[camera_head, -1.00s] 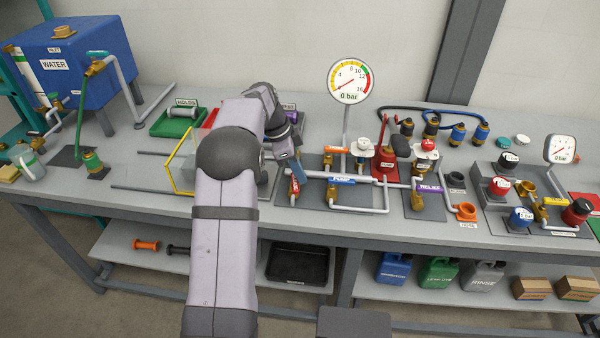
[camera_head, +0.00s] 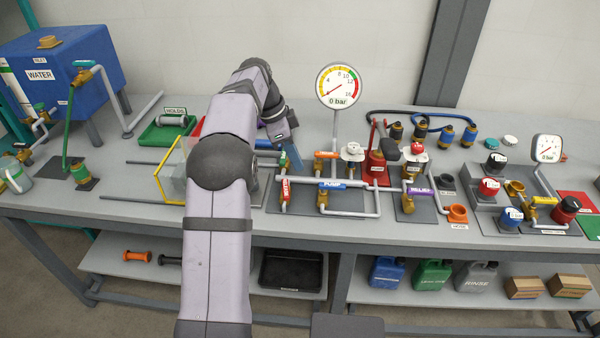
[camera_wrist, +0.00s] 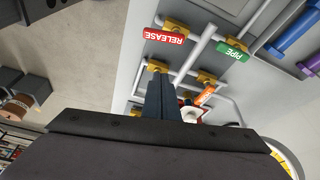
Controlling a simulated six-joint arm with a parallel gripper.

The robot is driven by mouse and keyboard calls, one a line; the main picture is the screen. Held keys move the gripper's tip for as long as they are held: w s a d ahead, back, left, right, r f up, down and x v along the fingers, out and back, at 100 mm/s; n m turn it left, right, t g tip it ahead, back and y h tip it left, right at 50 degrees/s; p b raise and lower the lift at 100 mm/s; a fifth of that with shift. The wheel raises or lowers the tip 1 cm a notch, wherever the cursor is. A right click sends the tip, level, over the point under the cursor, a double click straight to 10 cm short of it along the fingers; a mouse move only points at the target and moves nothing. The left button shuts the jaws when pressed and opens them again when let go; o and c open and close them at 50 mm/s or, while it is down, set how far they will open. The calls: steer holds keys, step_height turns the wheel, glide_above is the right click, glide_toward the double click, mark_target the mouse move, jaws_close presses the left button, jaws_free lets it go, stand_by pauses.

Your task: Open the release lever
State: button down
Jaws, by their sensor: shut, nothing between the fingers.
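The release lever (camera_head: 285,188) is a small red handle on a brass valve at the left end of the pump pipework. In the wrist view its red label reads RELEASE upside down (camera_wrist: 164,36). I cannot tell surely whether the handle lies along or across its pipe. My gripper (camera_head: 297,160) is shut and empty, behind and slightly right of the lever in the head view. In the wrist view my narrow dark fingers (camera_wrist: 165,98) point at the pipework, apart from the red handle in the picture. The lever is largely unobstructed in both views.
An orange lever (camera_head: 327,154) and a blue PUMP handle (camera_head: 333,184) are close on the right. A green PIPE handle (camera_wrist: 232,50) shows in the wrist view. The tall pressure gauge (camera_head: 340,87) reads 0 bar. My arm hides part of the bench left of the pipework.

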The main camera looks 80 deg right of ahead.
steer(key=shift+v, duration=1.35)
